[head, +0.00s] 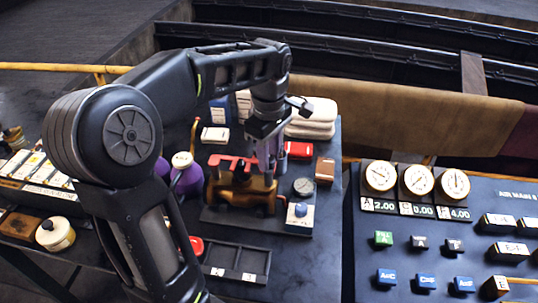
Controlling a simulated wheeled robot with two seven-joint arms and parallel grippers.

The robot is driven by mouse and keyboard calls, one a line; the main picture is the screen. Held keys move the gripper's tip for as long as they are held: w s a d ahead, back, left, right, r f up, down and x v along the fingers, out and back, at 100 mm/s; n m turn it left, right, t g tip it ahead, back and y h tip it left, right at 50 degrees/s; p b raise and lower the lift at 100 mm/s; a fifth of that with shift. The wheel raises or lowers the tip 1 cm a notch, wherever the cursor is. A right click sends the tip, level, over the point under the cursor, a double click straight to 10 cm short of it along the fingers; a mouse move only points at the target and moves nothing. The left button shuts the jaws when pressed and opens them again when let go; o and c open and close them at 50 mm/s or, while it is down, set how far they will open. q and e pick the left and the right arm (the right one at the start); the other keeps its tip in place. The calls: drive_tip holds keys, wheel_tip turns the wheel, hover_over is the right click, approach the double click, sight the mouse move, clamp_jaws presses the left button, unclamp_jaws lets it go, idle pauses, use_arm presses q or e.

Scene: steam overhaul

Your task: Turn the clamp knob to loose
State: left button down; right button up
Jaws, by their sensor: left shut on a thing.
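The clamp fixture stands on a dark base plate (218,219) in the middle of the bench, with a brass body (242,193) and a red clamp part (227,162) on top. My left gripper (269,167) reaches down from above onto the right end of this fixture. It is shut on what looks to be the clamp knob, which its fingers mostly hide; I cannot tell how far the knob is turned. A small round gauge (303,186) and a box with a blue-lettered label (300,215) are at the fixture's right. My right gripper is not in view.
Folded white cloths (311,125), a red tin (299,150) and a brown block (325,168) are behind and right of the fixture. A purple oil can (188,179) stands left. A dark divided tray (236,262) lies in front. A gauge panel (440,235) fills the right.

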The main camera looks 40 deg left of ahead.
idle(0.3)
use_arm(q)
drive_tip(key=c, duration=1.1)
unclamp_jaws()
drive_tip(key=shift+r, duration=0.1)
drive_tip(key=shift+r, duration=0.3)
wheel_tip(320, 180, up, 2)
drive_tip(key=shift+r, duration=0.1)
wheel_tip(320, 180, up, 4)
drive_tip(key=p, duration=0.2)
drive_tip(key=shift+r+p, duration=0.2)
drive_tip(key=shift+p, duration=0.15)
drive_tip(key=shift+r+p, duration=0.3)
drive_tip(key=shift+p, duration=0.05)
drive_tip(key=shift+f, duration=0.1)
